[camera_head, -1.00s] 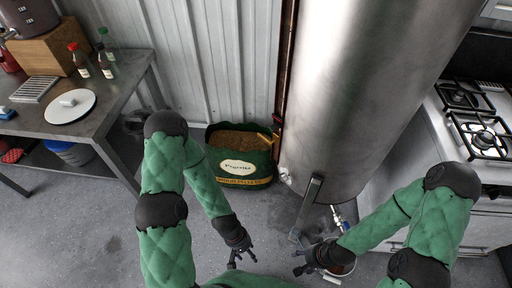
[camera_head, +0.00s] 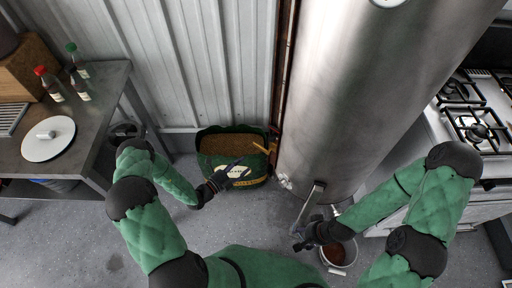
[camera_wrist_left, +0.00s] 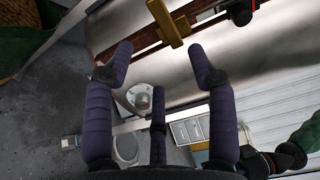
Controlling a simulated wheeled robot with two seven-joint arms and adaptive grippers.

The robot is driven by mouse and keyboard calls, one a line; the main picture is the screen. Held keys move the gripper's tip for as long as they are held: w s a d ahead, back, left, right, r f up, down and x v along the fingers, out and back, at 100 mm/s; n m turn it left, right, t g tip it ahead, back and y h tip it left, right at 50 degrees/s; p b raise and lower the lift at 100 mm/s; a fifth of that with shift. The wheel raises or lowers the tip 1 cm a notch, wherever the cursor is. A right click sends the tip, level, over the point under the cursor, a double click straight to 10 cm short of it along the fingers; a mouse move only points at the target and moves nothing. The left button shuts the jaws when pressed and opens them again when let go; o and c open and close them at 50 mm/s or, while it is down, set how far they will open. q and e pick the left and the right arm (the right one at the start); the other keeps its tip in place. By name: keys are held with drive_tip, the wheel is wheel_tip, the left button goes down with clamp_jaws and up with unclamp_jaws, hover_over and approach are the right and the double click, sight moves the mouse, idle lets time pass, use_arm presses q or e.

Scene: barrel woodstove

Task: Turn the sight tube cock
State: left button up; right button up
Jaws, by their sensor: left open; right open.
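A brass-yellow cock handle (camera_head: 264,148) sits low on the reddish-brown vertical tube (camera_head: 286,75) beside the steel tank (camera_head: 335,100). The handle also shows at the top of the left wrist view (camera_wrist_left: 168,25), ahead of my fingers and apart from them. My left gripper (camera_head: 236,172) is open and empty, in front of the green sack and to the left of and below the handle. Its spread fingers frame the left wrist view (camera_wrist_left: 160,58). My right gripper (camera_head: 300,238) is open, near the tank's metal leg; its fingers are small and partly hidden.
A green sack of pellets (camera_head: 232,180) stands against the corrugated wall, left of the tube. A bucket with reddish contents (camera_head: 338,258) stands under the tank. A metal table (camera_head: 95,120) with bottles is at left, a gas stove (camera_head: 470,120) at right.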

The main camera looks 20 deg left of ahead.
sight(263, 148)
use_arm(q)
drive_tip(key=a+b+x, duration=0.1)
drive_tip(key=b+x, duration=0.1)
drive_tip(key=x, duration=0.8)
drive_tip(key=shift+w+r+n+t, duration=0.15)
drive_tip(key=shift+w+n+t, duration=0.15)
drive_tip(key=shift+w, duration=0.25)
clamp_jaws()
